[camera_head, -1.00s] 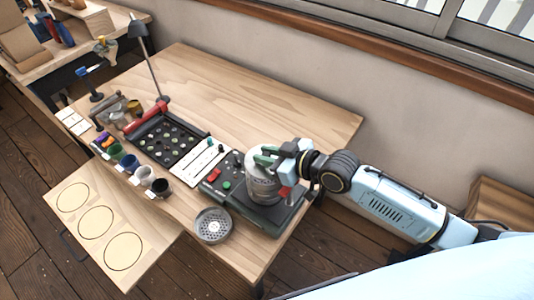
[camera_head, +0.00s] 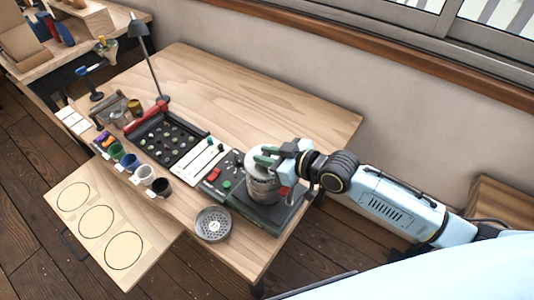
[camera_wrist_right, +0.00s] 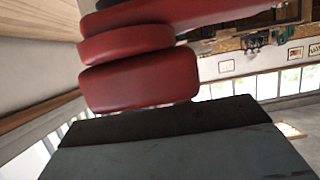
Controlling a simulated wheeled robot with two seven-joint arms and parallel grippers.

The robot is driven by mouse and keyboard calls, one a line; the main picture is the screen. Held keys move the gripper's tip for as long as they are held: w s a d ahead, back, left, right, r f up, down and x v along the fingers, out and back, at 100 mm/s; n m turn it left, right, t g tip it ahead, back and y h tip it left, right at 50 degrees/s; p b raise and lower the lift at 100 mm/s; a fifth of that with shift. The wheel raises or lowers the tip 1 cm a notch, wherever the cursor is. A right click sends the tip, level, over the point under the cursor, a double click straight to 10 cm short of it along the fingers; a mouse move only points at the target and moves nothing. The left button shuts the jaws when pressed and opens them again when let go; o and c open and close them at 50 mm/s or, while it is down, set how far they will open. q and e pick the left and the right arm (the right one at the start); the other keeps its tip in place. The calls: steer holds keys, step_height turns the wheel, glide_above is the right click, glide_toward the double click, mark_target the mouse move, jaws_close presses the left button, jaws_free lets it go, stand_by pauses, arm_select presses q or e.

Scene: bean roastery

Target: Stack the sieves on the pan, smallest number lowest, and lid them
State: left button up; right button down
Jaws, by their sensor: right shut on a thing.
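A stack of silver round metal pieces (camera_head: 262,188) stands on a dark machine base (camera_head: 285,213) at the table's right front. My right gripper (camera_head: 270,158) is at the top of the stack and is shut on a round metal piece there, probably a sieve. Its number and the exact contact are hidden. A silver perforated disc (camera_head: 213,224) lies flat on the table, left of the base. In the right wrist view, several rounded red parts (camera_wrist_right: 140,70) sit one above another beyond a dark block (camera_wrist_right: 170,145). My left gripper is not in view.
A pulled-out board with three circles (camera_head: 98,250) juts from the table front. A lamp (camera_head: 148,60) stands behind. The table's back right is clear.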

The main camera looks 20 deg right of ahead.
steer(key=shift+f+b, duration=0.45)
steer(key=shift+f, duration=0.2)
steer(key=shift+r, duration=0.2)
steer(key=shift+r+p, duration=0.65)
steer(key=shift+p, duration=0.3)
stand_by(0.4)
steer(key=shift+f+b, duration=0.5)
steer(key=shift+f, duration=0.4)
stand_by(0.3)
steer(key=c, duration=1.5)
jaws_free()
steer(key=shift+c, duration=0.2)
